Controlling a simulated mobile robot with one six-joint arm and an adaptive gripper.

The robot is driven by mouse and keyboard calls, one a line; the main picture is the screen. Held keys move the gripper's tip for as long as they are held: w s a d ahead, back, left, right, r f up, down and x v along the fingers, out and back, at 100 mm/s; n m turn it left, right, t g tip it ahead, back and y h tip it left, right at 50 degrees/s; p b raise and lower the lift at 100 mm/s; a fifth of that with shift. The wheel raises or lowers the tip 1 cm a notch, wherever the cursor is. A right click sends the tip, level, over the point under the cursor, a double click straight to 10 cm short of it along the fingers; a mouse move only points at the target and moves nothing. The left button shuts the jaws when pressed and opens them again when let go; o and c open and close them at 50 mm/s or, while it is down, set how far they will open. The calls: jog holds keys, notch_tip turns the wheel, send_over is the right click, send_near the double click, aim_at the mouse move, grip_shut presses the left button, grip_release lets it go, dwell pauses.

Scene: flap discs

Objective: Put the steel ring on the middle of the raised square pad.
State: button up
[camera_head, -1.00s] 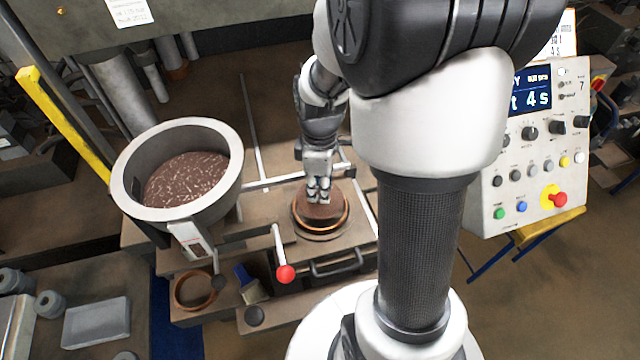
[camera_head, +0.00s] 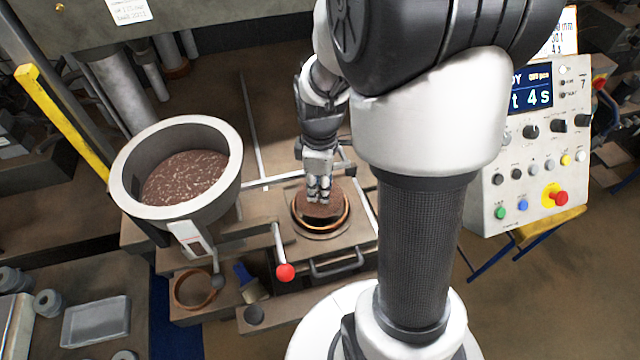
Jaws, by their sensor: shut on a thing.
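My gripper (camera_head: 319,196) points down over a round brown disc (camera_head: 330,208) in the middle of the machine's bench. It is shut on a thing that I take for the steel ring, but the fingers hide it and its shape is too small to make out. A copper-coloured ring (camera_head: 321,233) circles the disc. I cannot tell whether the held thing touches the disc. Another rust-coloured ring (camera_head: 177,291) lies on a low shelf at the lower left.
A hopper (camera_head: 232,165) of brown mix stands left of my gripper. A red-knobbed lever (camera_head: 285,271) and a dark handle (camera_head: 335,268) are in front. A blue brush (camera_head: 244,275) lies near the rust-coloured ring. A control panel (camera_head: 520,215) stands at the right.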

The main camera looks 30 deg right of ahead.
jog(key=shift+f+b, duration=0.35)
jog(key=shift+f, duration=0.1)
dwell(0.3)
jog(key=o, duration=0.8)
notch_tip(320, 180, up, 12)
jog(key=shift+r, duration=0.1)
jog(key=shift+s, duration=0.1)
